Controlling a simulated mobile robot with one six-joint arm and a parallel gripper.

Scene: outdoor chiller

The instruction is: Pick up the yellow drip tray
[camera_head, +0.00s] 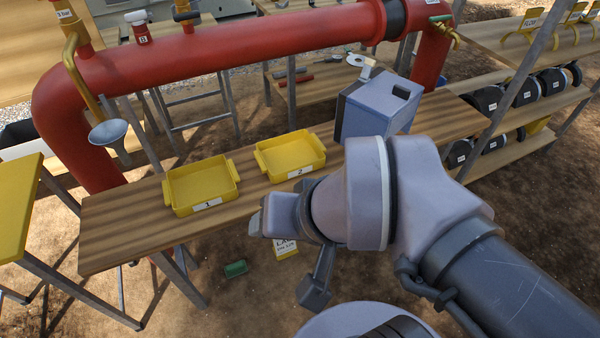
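Two yellow drip trays sit on a long wooden bench. The tray labelled 1 (201,184) is on the left, and the tray labelled 2 (290,154) is to its right. Both look empty, with a side handle at each end. My gripper (262,218) is at the bench's front edge, in front of tray 2 and right of tray 1, with a visible gap to both. It is seen from behind and the side, and my wrist hides part of it. I cannot make out its finger opening. Nothing is visibly held.
A large red pipe (230,45) runs behind and above the bench (110,232). A grey funnel (110,132) hangs at the left. A green object (235,268) lies on the ground. Shelves with black discs (525,92) stand at the right. The bench's left end is clear.

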